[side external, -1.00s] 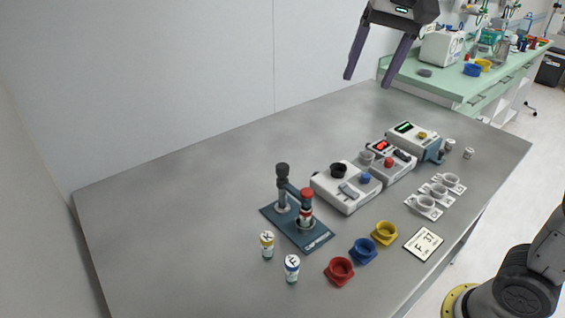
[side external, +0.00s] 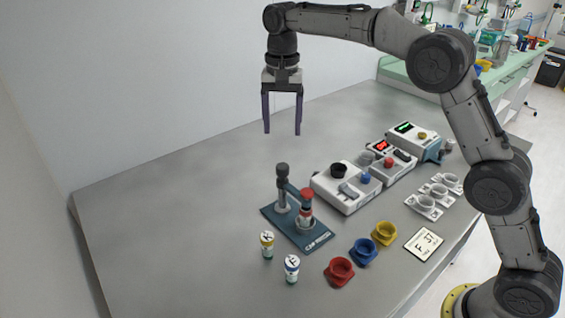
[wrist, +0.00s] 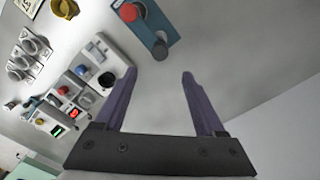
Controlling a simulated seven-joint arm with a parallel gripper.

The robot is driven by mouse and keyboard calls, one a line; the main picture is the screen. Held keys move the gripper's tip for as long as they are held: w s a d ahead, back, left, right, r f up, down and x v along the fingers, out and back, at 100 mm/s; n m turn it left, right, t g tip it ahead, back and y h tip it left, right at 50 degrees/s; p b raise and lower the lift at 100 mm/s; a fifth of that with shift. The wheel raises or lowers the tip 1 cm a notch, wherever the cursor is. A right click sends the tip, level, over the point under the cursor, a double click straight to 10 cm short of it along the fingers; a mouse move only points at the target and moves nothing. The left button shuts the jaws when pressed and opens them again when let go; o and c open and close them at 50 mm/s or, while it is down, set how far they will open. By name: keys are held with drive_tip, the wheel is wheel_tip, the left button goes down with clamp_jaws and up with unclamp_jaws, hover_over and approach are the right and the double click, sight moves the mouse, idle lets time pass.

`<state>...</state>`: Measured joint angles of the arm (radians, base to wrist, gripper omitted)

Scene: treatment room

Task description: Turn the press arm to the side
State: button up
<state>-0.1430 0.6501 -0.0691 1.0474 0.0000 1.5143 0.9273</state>
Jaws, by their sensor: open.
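The press (side external: 297,227) stands on the grey table, with a teal base plate, a dark post (side external: 282,186) and an arm ending in a red knob (side external: 306,194). The arm reaches from the post over a small vial on the base. In the wrist view the press base (wrist: 152,18), the red knob (wrist: 129,12) and the dark post top (wrist: 160,49) show at the top. My gripper (side external: 282,133) is open and empty, pointing down, above and behind the press. In the wrist view its two purple fingers (wrist: 158,76) are spread, with bare table between them.
Two small vials (side external: 267,245) (side external: 292,268) stand in front of the press. Red (side external: 339,271), blue (side external: 363,251) and yellow (side external: 385,233) holders lie to the right. White devices (side external: 345,190) stand behind them. The table's left side is clear.

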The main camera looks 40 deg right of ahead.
sight(283, 166)
wheel_tip(283, 166, down, 11)
drive_tip(key=shift+f, duration=0.1)
idle(0.3)
clamp_jaws()
idle(1.4)
